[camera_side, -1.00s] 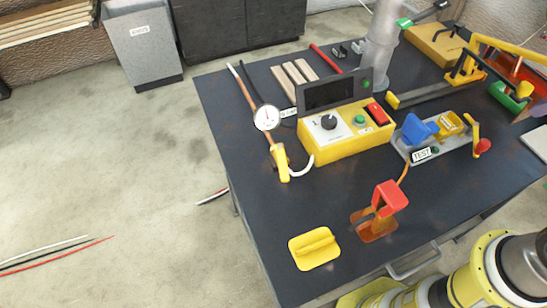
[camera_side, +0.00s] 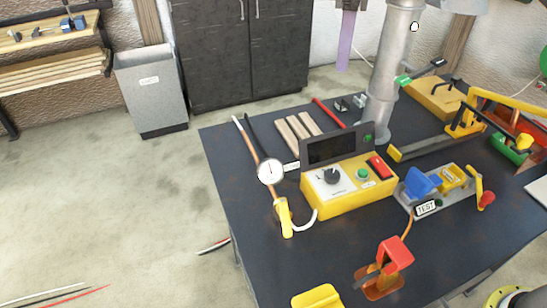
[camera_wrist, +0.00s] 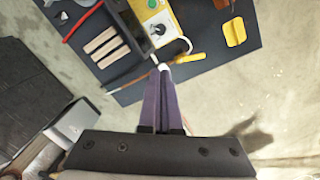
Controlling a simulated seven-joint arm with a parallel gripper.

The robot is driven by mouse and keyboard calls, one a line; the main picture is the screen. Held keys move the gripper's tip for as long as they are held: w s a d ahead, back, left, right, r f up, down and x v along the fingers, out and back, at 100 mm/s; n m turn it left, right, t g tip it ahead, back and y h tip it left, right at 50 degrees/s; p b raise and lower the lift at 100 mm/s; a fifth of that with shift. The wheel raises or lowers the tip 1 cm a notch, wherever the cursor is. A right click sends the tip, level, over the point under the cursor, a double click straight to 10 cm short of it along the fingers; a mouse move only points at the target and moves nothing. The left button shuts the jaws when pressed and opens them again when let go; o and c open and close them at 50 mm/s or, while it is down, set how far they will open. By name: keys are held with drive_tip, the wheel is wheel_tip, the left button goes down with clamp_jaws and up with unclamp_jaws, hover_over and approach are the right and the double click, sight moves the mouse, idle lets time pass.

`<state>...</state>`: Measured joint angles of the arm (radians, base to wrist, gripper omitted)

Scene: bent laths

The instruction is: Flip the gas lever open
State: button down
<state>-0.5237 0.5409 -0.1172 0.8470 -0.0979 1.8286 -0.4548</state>
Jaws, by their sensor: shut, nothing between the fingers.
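The frames do not clearly label a gas lever. A copper pipe with a round white gauge (camera_side: 270,172) and a yellow handle (camera_side: 284,216) lies along the table's left side, and is the likeliest gas line. The yellow handle also shows in the wrist view (camera_wrist: 190,58). My gripper (camera_side: 343,66) has purple fingers pointing down, at the top of the side view, well apart from the handle. In the wrist view my gripper (camera_wrist: 161,70) is shut and empty, its tips overlapping the pipe near the gauge, which they partly hide.
A yellow control box (camera_side: 345,190) with a dark screen stands right of the pipe. Wooden laths (camera_side: 298,128) lie behind it. A tall grey pipe (camera_side: 388,75), a blue-and-yellow fixture (camera_side: 435,184) and a red-topped clamp (camera_side: 395,252) are farther right. The floor left of the table is mostly clear.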

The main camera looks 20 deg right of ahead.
drive_tip(key=n+g, duration=0.1)
drive_tip(key=n, duration=0.1)
hover_over(285, 216)
drive_tip(key=w+a, duration=0.1)
drive_tip(key=w, duration=0.4)
wheel_tip(285, 216, down, 10)
drive_tip(key=r, duration=0.1)
drive_tip(key=s+a+f+n+h, duration=0.2)
drive_tip(key=s+a+f, duration=0.2)
drive_tip(key=a+f, duration=0.6)
drive_tip(key=shift+g, duration=0.4)
drive_tip(key=x, duration=0.7)
drive_tip(key=d+x, duration=0.1)
drive_tip(key=x, duration=0.3)
drive_tip(key=shift+d+f, duration=0.15)
drive_tip(key=shift+f, duration=0.05)
drive_tip(key=shift+s+d, duration=0.2)
drive_tip(key=shift+d, duration=0.4)
drive_tip(key=shift+s+d, duration=0.15)
drive_tip(key=shift+d, duration=0.45)
drive_tip(key=shift+s+d, duration=0.2)
drive_tip(key=shift+d, duration=0.45)
